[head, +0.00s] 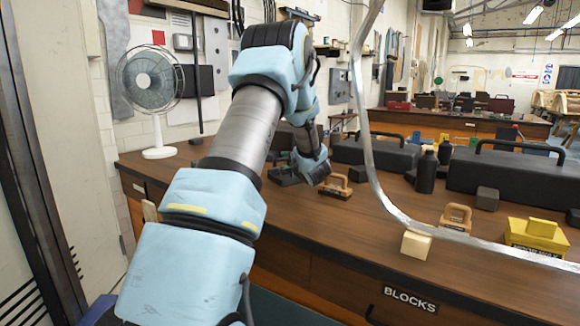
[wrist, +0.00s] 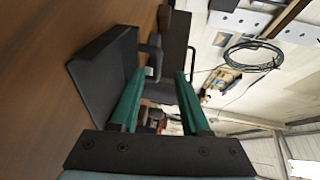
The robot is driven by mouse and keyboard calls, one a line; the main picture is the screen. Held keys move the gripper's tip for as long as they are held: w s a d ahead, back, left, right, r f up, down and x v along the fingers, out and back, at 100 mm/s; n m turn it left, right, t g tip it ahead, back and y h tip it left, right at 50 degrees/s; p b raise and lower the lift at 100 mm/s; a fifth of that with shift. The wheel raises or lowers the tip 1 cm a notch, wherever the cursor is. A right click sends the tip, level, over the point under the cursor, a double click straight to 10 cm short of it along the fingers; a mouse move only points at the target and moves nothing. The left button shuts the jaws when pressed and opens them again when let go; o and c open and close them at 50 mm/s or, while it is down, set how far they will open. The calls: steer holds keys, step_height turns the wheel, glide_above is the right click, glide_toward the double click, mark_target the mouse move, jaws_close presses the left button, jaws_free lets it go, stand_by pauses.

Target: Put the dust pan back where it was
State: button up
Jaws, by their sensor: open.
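A black, flat-sided object that looks like the dust pan (wrist: 103,72) lies on the wooden counter, at the left of the wrist view. In the head view a dark shape, probably the same dust pan (head: 284,176), sits on the counter beside the end of my arm. My gripper (wrist: 158,85) has two green fingers spread apart, with nothing clearly held. The left finger overlaps the pan's edge in the picture; I cannot tell if they touch. In the head view my gripper is hard to make out behind the wrist.
A wooden-handled tool (head: 336,187) lies just right of my wrist. Black cases (head: 376,155) with handles stand behind it. A black bottle (head: 427,172), a pale block (head: 416,244) and a yellow box (head: 538,236) are farther right. A white fan (head: 152,90) stands at the left end.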

steer(key=shift+v, duration=2.3)
steer(key=shift+r, duration=0.1)
steer(key=shift+s+r+h, duration=0.1)
steer(key=shift+s+h, duration=0.15)
steer(key=shift+h, duration=0.25)
steer(key=s+n+g+h, duration=0.1)
steer(key=s, duration=0.1)
steer(key=s+n+g+h, duration=0.1)
steer(key=s, duration=0.1)
steer(key=s+f+n+g+h+p, duration=0.1)
steer(key=s+h, duration=0.1)
steer(key=shift+s+d, duration=0.1)
steer(key=shift+s, duration=0.05)
steer(key=s+g, duration=0.1)
steer(key=s, duration=0.1)
steer(key=s+f+n+g+h, duration=0.1)
steer(key=s, duration=0.2)
steer(key=s+a+n+g+p, duration=0.1)
steer(key=s, duration=0.2)
steer(key=shift+s+f+h, duration=0.15)
steer(key=shift+f+h, duration=0.15)
steer(key=s+a+f+n+g, duration=0.1)
steer(key=s+a+n+g, duration=0.2)
steer(key=s, duration=0.8)
steer(key=s+a+f+n+g+p, duration=0.1)
steer(key=s+a+n+g, duration=0.3)
steer(key=s, duration=0.8)
steer(key=shift+s+f+g+y, duration=0.3)
steer(key=shift+y, duration=0.1)
